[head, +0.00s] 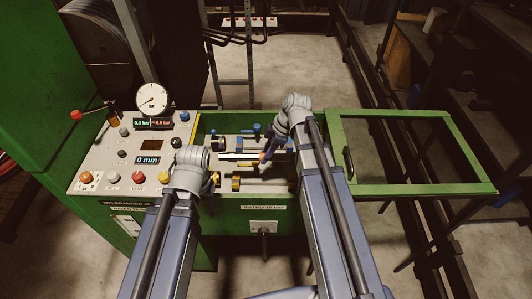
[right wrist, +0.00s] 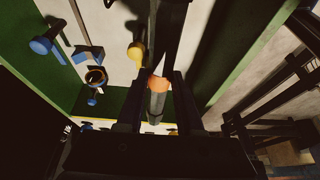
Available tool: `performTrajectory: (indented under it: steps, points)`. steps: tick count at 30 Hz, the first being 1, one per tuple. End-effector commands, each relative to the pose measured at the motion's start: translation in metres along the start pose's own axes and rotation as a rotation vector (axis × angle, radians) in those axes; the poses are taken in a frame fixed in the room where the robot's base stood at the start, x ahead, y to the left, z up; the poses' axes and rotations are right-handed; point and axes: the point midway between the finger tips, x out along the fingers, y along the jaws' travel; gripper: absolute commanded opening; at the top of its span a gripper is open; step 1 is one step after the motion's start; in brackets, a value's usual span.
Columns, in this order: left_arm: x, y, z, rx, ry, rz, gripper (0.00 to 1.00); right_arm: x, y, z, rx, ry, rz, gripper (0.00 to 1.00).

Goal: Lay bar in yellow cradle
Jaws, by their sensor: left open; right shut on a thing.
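My right gripper (head: 268,157) is over the machine's open bay. In the right wrist view it is shut on a bar (right wrist: 157,106), dark grey with an orange band, held between the two fingers. In the head view the arm partly hides the bar. A yellow fitting (head: 236,182) sits at the lower left of the bay. A yellow piece (right wrist: 136,52) shows beside the bar in the right wrist view, apart from it; I cannot tell which of these is the cradle. My left gripper (head: 212,179) is at the bay's left edge, its fingers mostly hidden by its wrist.
The green bay also holds blue-knobbed fittings (head: 219,144) and rods. A control panel (head: 122,150) with a round gauge (head: 151,98) and coloured buttons stands left. An open green-framed door (head: 410,115) extends right. The bay's front wall (head: 262,200) is a raised edge.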

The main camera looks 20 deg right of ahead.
Motion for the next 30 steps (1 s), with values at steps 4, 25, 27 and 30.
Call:
performTrajectory:
  steps: [4,25,27,30]
  points:
    - [0.018,0.002,-0.001,0.0,0.0,0.0,0.6,0.017,0.0,0.007,0.0,0.001,0.0,0.0]
    - [0.078,0.007,-0.005,0.0,0.0,0.0,0.6,0.073,0.0,0.03,0.0,0.001,0.0,0.0]
    - [0.084,0.008,-0.005,0.0,0.0,0.0,0.6,0.078,0.0,0.032,0.0,0.001,0.0,0.0]
    - [0.093,0.009,-0.005,0.0,0.0,0.0,0.6,0.086,0.0,0.035,0.0,0.001,0.0,0.0]
